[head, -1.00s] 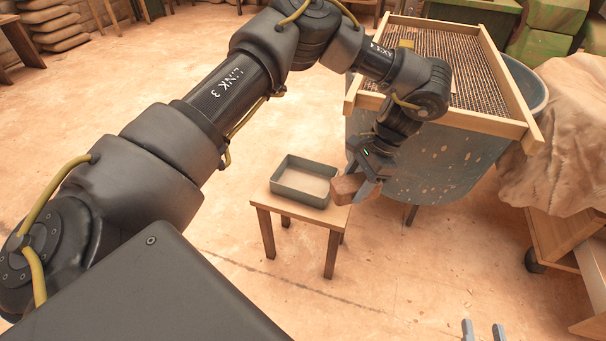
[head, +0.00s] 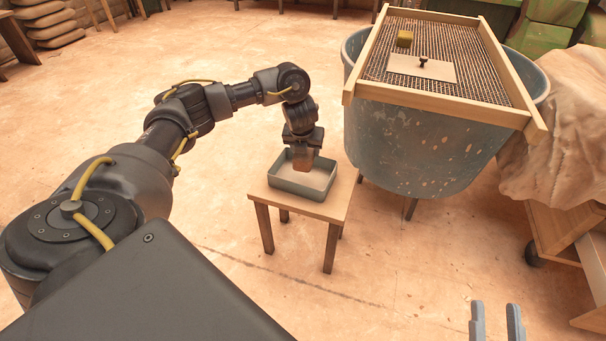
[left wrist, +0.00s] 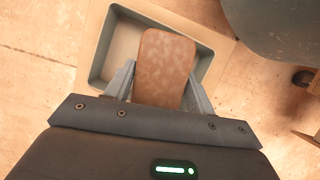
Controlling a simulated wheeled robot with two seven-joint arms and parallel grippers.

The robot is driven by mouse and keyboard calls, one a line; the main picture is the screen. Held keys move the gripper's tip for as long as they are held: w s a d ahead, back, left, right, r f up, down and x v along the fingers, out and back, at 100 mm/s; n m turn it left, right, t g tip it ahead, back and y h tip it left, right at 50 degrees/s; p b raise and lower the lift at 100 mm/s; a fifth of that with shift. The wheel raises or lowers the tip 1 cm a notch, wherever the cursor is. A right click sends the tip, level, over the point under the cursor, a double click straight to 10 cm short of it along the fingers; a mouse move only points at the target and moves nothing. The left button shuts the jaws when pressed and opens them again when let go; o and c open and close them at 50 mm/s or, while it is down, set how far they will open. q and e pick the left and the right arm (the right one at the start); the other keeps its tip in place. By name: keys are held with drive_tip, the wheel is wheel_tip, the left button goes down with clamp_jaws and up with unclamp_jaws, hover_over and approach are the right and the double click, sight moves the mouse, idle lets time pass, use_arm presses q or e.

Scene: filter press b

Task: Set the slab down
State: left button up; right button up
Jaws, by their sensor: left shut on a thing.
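The slab (head: 305,165), a brown block with rounded corners, is held between the fingers of my left gripper (head: 303,154). In the head view it hangs down over the inside of a grey-green open tray (head: 290,189). In the left wrist view the slab (left wrist: 165,62) sits between the two fingers, in front of the tray (left wrist: 97,70). I cannot tell whether its lower end touches the tray floor. My right gripper (head: 496,325) shows only as two fingers, apart and empty, at the bottom right edge.
The tray stands on a small wooden stool (head: 332,206). Right of it is a large blue-grey tub (head: 420,150) with a wood-framed mesh screen (head: 450,45) across its top.

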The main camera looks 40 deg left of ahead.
use_arm(q)
drive_tip(key=shift+s+a+m+h, duration=0.1)
drive_tip(key=shift+a+m+h, duration=0.2)
drive_tip(key=shift+a+m, duration=0.8)
use_arm(e)
drive_tip(key=shift+s+r, duration=0.1)
drive_tip(key=shift+r, duration=0.1)
